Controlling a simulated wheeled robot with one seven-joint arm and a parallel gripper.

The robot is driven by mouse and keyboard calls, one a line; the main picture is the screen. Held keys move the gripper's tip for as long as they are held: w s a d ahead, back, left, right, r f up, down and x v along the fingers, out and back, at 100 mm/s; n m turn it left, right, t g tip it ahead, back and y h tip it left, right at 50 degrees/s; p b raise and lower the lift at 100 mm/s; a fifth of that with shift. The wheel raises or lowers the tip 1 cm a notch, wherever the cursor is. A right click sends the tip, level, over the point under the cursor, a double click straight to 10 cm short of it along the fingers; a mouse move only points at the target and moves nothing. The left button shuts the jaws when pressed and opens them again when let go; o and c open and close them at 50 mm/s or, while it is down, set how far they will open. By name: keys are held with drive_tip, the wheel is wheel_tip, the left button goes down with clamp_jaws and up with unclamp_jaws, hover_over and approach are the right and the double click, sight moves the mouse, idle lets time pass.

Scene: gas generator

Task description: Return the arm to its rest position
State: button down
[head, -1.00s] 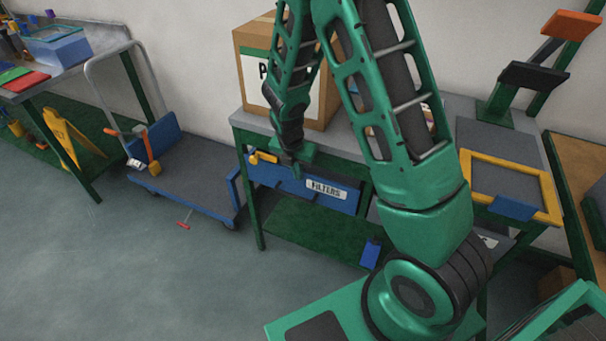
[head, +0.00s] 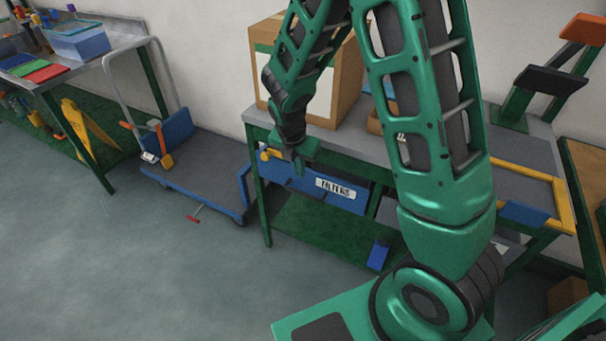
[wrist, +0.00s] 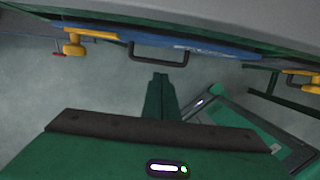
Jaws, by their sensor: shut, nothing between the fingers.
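My green arm (head: 430,130) fills the middle and right of the head view, folded with its forearm hanging down at the left. My gripper (head: 300,168) points down in front of the workbench, close to the blue drawer front (head: 335,192) labelled FILTERS. In the wrist view my gripper (wrist: 160,80) shows as two green fingers together, with nothing between them. The drawer's dark handle (wrist: 158,54) is just beyond the fingertips in that view. I cannot tell whether the fingers touch the drawer.
A cardboard box (head: 345,85) stands on the workbench behind my forearm. A yellow frame (head: 562,205) lies at the bench's right. The front left floor is clear.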

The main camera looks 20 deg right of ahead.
drive_tip(key=s+d+r+m+g, duration=0.1)
drive_tip(key=s+d+r+m, duration=1.1)
drive_tip(key=s+r+m, duration=0.3)
drive_tip(key=s+d+r+m+y, duration=0.1)
drive_tip(key=s+d+r+m, duration=0.1)
drive_tip(key=s+m, duration=0.5)
drive_tip(key=s+d+r+m+y, duration=0.1)
drive_tip(key=s+d+r+m, duration=0.1)
drive_tip(key=s+m, duration=0.6)
drive_tip(key=m, duration=0.2)
drive_tip(key=shift+s+r+m+g, duration=0.25)
drive_tip(key=shift+s+m+g, duration=0.05)
drive_tip(key=shift+g, duration=0.1)
drive_tip(key=shift+w+f, duration=0.25)
drive_tip(key=shift+w, duration=0.35)
